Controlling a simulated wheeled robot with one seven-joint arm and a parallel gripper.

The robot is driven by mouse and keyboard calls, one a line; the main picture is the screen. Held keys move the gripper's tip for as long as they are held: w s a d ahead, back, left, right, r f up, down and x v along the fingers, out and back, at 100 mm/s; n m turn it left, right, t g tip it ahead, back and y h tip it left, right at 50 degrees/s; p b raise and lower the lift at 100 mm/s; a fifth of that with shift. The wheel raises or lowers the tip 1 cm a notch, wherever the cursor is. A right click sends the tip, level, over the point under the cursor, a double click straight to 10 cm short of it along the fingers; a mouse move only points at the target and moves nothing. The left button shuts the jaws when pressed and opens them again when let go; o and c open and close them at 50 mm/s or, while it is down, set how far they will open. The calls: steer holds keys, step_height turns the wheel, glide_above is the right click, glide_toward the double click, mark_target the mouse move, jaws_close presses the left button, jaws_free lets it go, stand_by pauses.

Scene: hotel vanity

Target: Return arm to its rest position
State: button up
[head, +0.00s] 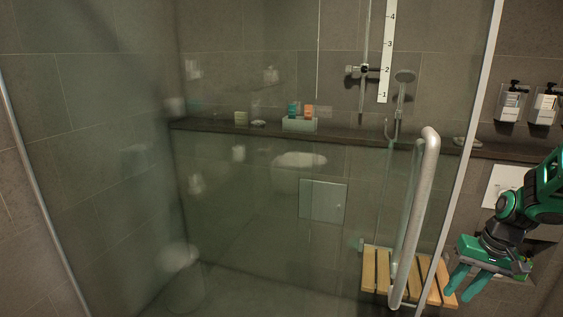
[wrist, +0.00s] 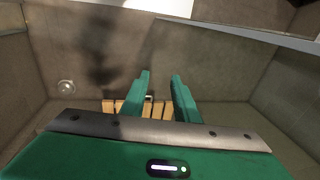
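My gripper (head: 459,293) is at the right of the head view, green with a dark wrist, its fingers pointing down and left. It is open and empty. In the wrist view its two green fingers (wrist: 160,76) stand apart with nothing between them. In the head view the gripper is to the right of the glass door's long metal handle (head: 412,220), with a visible gap between them. The wooden slatted bench (head: 382,270) shows behind the handle, and its slats (wrist: 122,107) also show beyond the fingers in the wrist view.
A glass shower panel (head: 240,220) fills the middle and left. Behind it a dark ledge (head: 215,126) carries a small tray (head: 299,125) with bottles. Two dispensers (head: 511,103) hang on the right wall above my arm. A hand shower (head: 403,77) hangs at the back.

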steer(key=s+a+r+m, duration=0.1)
steer(key=s+r, duration=0.2)
steer(key=s, duration=0.4)
steer(key=s+a+r+m+h, duration=0.1)
steer(key=s+a+r, duration=0.1)
steer(key=s, duration=0.6)
steer(key=s+a+r+g, duration=0.1)
steer(key=s+r, duration=0.4)
steer(key=s, duration=0.2)
steer(key=shift+s+a+m+h, duration=0.15)
steer(key=shift+s+m+h, duration=0.15)
steer(key=shift+s+m, duration=0.1)
steer(key=shift+w+r, duration=0.1)
steer(key=shift+w+f, duration=0.25)
steer(key=shift+w, duration=0.35)
